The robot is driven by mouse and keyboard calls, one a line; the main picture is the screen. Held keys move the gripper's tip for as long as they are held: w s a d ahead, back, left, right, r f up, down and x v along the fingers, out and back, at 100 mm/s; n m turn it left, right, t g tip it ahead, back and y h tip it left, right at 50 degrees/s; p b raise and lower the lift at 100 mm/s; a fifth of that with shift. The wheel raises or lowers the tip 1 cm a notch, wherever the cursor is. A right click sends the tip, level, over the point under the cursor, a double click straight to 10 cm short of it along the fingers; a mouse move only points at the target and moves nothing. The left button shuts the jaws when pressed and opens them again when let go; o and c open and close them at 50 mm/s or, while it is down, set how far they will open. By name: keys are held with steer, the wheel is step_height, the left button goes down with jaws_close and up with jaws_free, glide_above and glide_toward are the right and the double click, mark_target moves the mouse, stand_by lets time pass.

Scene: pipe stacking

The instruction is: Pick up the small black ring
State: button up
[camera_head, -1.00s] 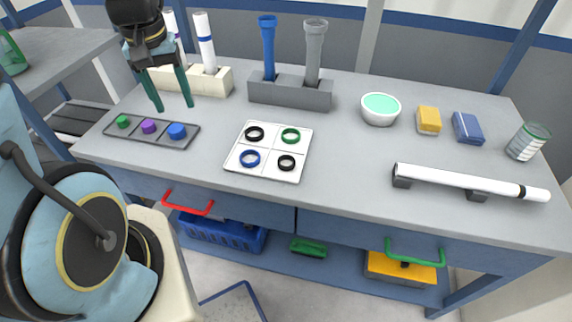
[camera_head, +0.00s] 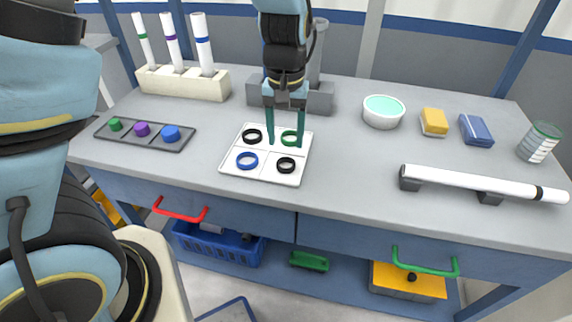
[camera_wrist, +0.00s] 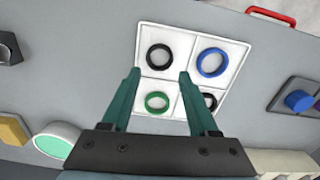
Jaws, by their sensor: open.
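Two black rings lie on the white four-part tray (camera_head: 231,172). The front-right black ring (camera_head: 286,171) looks slightly smaller than the back-left black ring (camera_head: 252,142). In the wrist view the front-right one (camera_wrist: 149,58) is at the upper left, in full sight. The back-left one (camera_wrist: 211,107) is partly behind a finger there. My gripper (camera_head: 285,146) is open and empty, fingers pointing down over the tray. In the wrist view its fingertips (camera_wrist: 160,72) show either side of the front-right ring's lower edge, apart from it.
A blue ring (camera_head: 247,168) and a green ring (camera_head: 283,141) share the tray. A grey block (camera_head: 318,97) stands behind my gripper. A dark tray (camera_head: 105,132) of knobbed pieces is at left. A white pipe (camera_head: 470,181) rests on supports at right. The table between is clear.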

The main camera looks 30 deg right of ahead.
mark_target(286, 167)
steer(key=shift+f+p, duration=0.5)
steer(key=shift+f, duration=2.8)
steer(key=shift+c, duration=0.4)
jaws_close()
